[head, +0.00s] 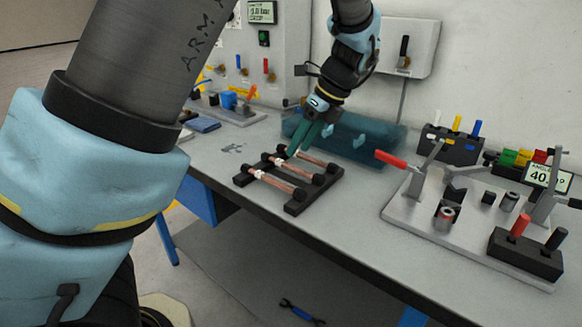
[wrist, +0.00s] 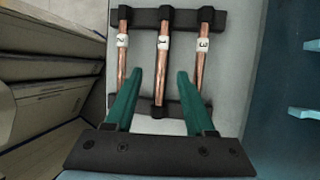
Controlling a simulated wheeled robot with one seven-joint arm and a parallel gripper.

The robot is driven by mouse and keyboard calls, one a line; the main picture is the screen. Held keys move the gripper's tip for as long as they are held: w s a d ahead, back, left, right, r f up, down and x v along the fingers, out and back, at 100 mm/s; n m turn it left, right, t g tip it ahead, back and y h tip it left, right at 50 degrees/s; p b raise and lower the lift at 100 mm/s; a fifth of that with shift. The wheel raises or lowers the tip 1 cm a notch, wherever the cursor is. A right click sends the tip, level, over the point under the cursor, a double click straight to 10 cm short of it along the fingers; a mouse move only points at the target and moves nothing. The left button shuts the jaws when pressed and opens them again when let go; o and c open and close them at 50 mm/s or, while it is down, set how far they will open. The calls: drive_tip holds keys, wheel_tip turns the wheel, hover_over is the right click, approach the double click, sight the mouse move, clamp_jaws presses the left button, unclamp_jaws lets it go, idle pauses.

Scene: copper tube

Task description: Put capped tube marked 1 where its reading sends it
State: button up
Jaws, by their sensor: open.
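Three copper tubes with white number labels lie side by side across a black rack (head: 300,207), which also shows in the wrist view (wrist: 185,18). In the wrist view the tube marked 1 (wrist: 163,60) is in the middle, the tube marked 2 (wrist: 122,60) is left and the tube marked 3 (wrist: 201,60) is right. The middle tube has a dark cap at its near end. My gripper (wrist: 160,74) is open, its green fingers on either side of tube 1. It also shows above the rack in the head view (head: 297,152). Contact with the tube cannot be told.
A grey fixture plate (head: 400,212) with a red-handled lever (head: 393,158) and a display reading 40 (head: 541,177) stands at right. A translucent teal bin (head: 375,140) is behind the rack. A wall panel with a small screen (head: 262,12) is at the back. Bare bench lies between rack and fixture.

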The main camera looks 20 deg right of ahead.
sight(291, 168)
drive_tip(key=shift+p+x, duration=0.7)
drive_tip(key=shift+x, duration=1.9)
drive_tip(key=shift+d, duration=0.15)
clamp_jaws()
